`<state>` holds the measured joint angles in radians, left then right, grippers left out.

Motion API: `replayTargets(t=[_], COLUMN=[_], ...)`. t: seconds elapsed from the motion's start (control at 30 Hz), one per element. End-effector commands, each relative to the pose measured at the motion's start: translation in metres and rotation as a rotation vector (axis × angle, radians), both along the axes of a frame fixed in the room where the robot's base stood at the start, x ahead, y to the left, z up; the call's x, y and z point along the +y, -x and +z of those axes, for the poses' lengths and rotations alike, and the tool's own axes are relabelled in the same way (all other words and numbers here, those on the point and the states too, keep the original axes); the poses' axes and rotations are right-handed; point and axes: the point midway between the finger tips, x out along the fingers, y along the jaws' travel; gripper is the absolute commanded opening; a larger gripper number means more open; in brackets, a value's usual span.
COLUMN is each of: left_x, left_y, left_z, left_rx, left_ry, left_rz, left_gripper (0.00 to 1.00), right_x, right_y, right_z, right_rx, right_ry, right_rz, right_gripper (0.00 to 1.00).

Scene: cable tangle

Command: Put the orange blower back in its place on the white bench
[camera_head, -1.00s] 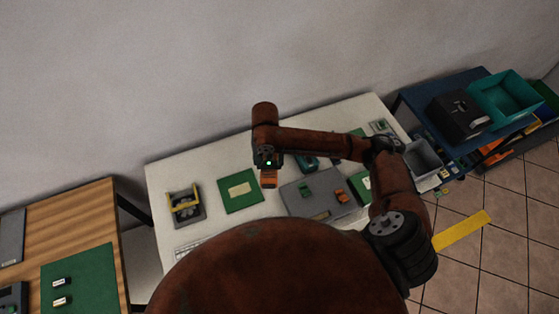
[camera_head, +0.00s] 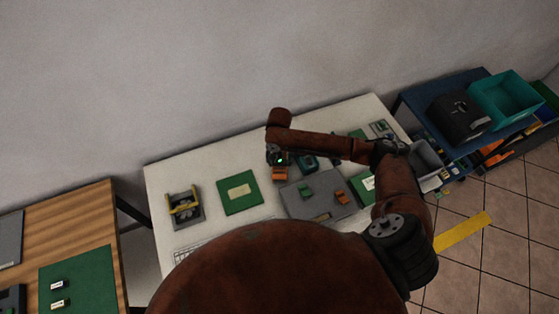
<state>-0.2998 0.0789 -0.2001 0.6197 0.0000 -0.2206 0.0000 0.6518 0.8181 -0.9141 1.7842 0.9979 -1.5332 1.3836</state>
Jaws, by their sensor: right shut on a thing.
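My right gripper (camera_head: 279,166) is over the back part of the white bench (camera_head: 215,162). It is shut on the orange blower (camera_head: 280,175), which shows as a small orange block just below the gripper. The fingers are small and dark, and part of the blower is hidden by them. I cannot tell whether the blower touches the bench top. My left gripper is not in view.
A teal item (camera_head: 307,163) lies close to the right of the blower. A grey mat (camera_head: 318,205) with small green and orange items is in front. A green mat (camera_head: 240,192) and a grey device with a yellow handle (camera_head: 184,207) are to the left.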

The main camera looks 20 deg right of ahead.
Motion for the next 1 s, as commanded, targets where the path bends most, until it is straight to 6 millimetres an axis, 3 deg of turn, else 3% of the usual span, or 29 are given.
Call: replayTargets(t=[0.27, 0.3, 0.53, 0.87, 1.0], left_x=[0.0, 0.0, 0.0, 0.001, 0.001], left_y=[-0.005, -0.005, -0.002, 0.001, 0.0], left_z=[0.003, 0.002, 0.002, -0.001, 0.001], left_rx=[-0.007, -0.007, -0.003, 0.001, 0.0], left_ry=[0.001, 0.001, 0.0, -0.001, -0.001], left_rz=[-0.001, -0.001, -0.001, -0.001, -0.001], left_gripper=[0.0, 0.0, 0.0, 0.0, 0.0], right_x=[0.001, 0.001, 0.001, 0.0, 0.001], right_y=[0.0, 0.0, 0.0, -0.001, -0.001], right_z=[-0.001, -0.002, -0.002, 0.001, 0.019], right_rx=[0.0, 0.0, 0.0, -0.002, -0.004], right_ry=[-0.001, -0.001, 0.0, 0.001, 0.0], right_rz=[0.001, 0.001, 0.001, 0.001, 0.001], right_gripper=[0.2, 0.48, 0.63, 0.63, 0.63])
